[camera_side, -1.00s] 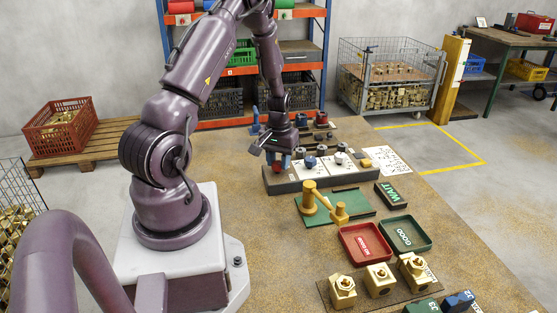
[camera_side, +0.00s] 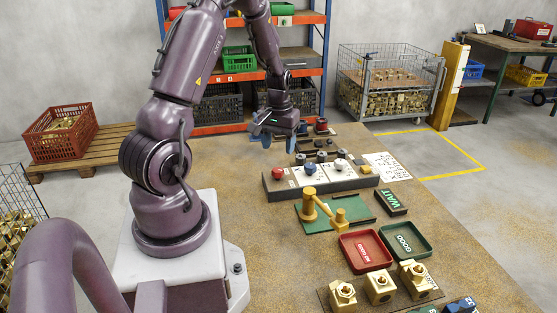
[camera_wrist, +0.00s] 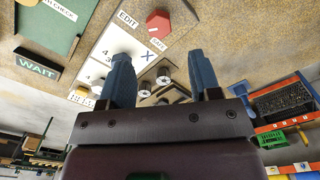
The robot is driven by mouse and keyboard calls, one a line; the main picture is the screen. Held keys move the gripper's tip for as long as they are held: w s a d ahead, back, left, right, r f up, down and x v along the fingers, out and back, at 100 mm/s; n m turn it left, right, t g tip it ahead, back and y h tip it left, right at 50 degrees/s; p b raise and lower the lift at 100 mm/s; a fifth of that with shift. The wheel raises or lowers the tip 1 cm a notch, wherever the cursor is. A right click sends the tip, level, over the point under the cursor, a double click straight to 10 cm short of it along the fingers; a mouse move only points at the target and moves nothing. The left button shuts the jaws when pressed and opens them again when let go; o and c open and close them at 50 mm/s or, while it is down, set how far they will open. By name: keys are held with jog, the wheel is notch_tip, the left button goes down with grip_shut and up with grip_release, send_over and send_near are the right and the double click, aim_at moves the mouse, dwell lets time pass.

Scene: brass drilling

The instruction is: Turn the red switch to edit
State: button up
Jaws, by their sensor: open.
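The red switch (camera_side: 278,171) sits at the left end of the grey control panel (camera_side: 330,187), beside a blue and a white knob. In the wrist view the red switch (camera_wrist: 158,23) is at the top, with an EDIT label (camera_wrist: 127,20) to its left and a SAFE label (camera_wrist: 158,43) just below. Which label its pointer faces I cannot tell. My gripper (camera_side: 280,141) is open and empty, above and behind the switch, clear of it. In the wrist view the blue fingers of my gripper (camera_wrist: 160,57) stand apart with nothing between them.
The blue knob (camera_side: 310,168) and white knob (camera_side: 340,164) stand close to the right. Several dark knobs stand behind the panel. In front are a yellow fixture (camera_side: 320,206) on a green plate, a WAIT block (camera_side: 391,199), and red (camera_side: 366,251) and green trays.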

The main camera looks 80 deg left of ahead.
notch_tip(320, 180, up, 6)
jog(key=shift+f, duration=0.15)
dwell(0.4)
jog(key=s+d+r+m+t, duration=0.1)
jog(key=d+r+m+t, duration=0.1)
jog(key=d+r, duration=0.3)
jog(key=s+d+r+m+t, duration=0.1)
jog(key=d+r+m, duration=0.4)
jog(key=d, duration=0.9)
jog(key=s+d+r+m+t, duration=0.2)
jog(key=d+r, duration=0.4)
jog(key=d, duration=0.3)
jog(key=shift+s+d+r+m+t, duration=0.3)
jog(key=shift+s+m, duration=0.15)
jog(key=shift+m, duration=0.45)
